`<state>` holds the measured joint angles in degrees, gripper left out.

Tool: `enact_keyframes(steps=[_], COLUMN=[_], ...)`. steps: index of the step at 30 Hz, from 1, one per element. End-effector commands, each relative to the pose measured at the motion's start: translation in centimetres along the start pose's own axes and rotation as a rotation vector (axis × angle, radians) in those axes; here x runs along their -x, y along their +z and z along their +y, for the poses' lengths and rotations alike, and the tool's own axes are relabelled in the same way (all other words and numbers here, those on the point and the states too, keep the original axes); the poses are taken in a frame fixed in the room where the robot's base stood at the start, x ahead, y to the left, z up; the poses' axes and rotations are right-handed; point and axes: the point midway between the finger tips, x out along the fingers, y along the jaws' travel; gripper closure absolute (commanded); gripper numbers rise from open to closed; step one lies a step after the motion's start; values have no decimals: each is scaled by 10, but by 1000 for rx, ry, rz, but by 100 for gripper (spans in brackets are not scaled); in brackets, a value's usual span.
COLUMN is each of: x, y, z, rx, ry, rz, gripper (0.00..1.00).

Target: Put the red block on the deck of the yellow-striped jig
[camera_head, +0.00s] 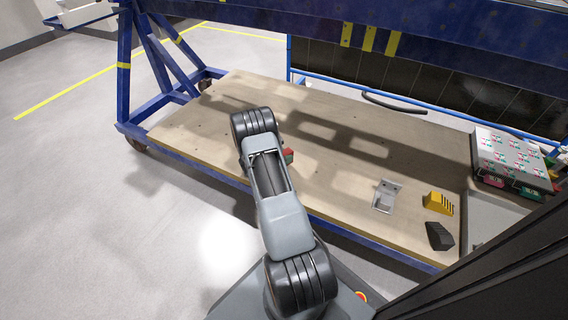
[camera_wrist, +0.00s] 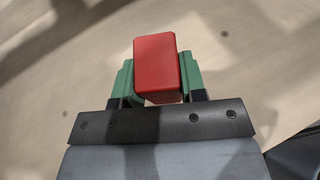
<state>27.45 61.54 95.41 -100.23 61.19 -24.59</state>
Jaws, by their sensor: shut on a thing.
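The red block (camera_wrist: 156,62) is held between the two green fingers of my gripper (camera_wrist: 158,80) in the wrist view. In the head view a small red part of the block (camera_head: 288,152) shows beside my arm, which hides most of my gripper. The yellow-striped jig is a blue frame (camera_head: 125,75) with yellow bands and a pale wooden deck (camera_head: 225,95). The block appears over this deck; its height above the wood cannot be told.
A grey metal bracket (camera_head: 386,197), a yellow block (camera_head: 438,202) and a black block (camera_head: 439,236) are on the deck's right part. A grey box with red and green parts (camera_head: 512,158) is at the far right. A blue beam (camera_head: 400,35) crosses behind. The deck's middle is clear.

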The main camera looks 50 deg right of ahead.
Motion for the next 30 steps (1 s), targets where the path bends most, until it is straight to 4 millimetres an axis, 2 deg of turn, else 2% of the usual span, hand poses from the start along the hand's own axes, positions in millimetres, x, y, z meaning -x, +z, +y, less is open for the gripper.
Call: enact_keyframes(steps=[9,22,23,30], x=[-14,-15,-15,-15], y=[-33,-36,-36,-35], z=[4,4,4,4], rx=[0,0,1,1], ry=[1,1,1,0], rz=[-1,-1,0,0], gripper=[96,96,59,36])
